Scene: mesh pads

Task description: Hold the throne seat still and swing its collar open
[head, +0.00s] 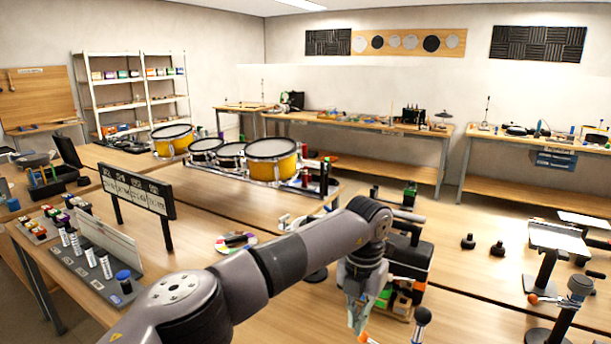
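My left gripper (360,318) points down over the near bench at the bottom centre. Its fingers appear close together, but the gap between them is not clear. An orange piece (366,338) shows just below the fingertips, cut off by the frame edge; I cannot tell if they touch. A black ball knob on a rod (422,317) stands just right of the gripper. I cannot make out a throne seat for certain. A dark stand (566,312) at the lower right has an orange-tipped lever and may carry a collar. My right gripper is not in view.
Several yellow drums (272,160) stand on the farther bench. A black sign rack (138,190) is at the left.

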